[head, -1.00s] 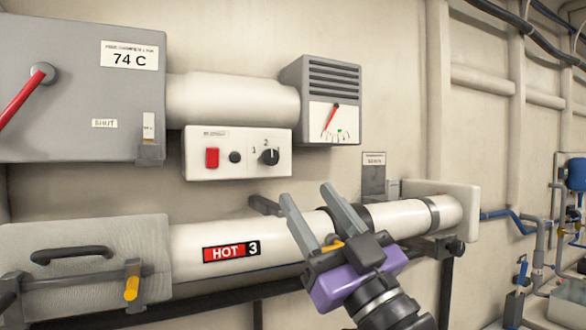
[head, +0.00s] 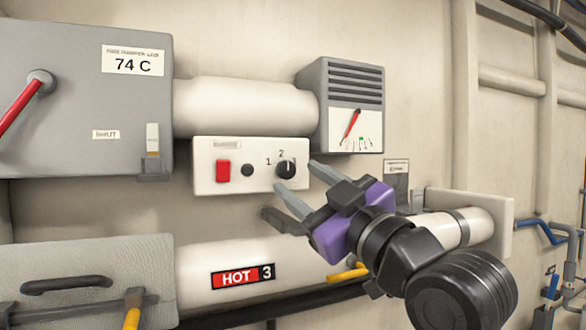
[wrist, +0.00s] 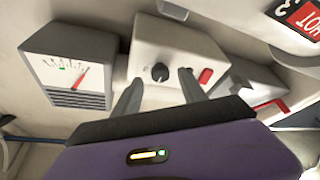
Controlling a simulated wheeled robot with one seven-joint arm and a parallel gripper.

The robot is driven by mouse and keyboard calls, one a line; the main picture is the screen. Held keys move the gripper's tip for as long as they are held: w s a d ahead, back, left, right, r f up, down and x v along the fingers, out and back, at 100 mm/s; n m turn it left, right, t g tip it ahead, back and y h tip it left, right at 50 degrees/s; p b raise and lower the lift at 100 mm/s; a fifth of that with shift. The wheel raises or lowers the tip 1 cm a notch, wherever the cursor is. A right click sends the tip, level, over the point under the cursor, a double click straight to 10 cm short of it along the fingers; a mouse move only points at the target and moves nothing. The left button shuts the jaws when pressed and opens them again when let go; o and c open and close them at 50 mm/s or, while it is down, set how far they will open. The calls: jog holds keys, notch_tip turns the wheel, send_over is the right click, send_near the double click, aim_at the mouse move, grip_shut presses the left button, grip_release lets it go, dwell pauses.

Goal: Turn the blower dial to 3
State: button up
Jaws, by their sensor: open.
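The blower dial (head: 285,169) is a round black knob on the right part of a white control box (head: 218,183). The figures 1 and 2 show beside and above it; a 3 on the box is not readable. The knob's white mark looks near upright, close to the 2. My gripper (head: 297,183) is open, its two grey fingers pointing at the box from the lower right, just short of the dial in the head view. In the wrist view the dial (wrist: 160,72) lies beyond and between the two fingertips (wrist: 160,78), apart from both.
A red switch (head: 223,171) and a small black button (head: 247,170) share the box. A vented gauge box (head: 345,95) with a red needle adjoins upper right. A pipe labelled HOT 3 (head: 243,276) runs below. A grey box with a red lever (head: 22,107) is at left.

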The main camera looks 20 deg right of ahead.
aim_at(289, 173)
jog(key=shift+p+x, duration=0.35)
jog(key=shift+x, duration=1.35)
grip_shut()
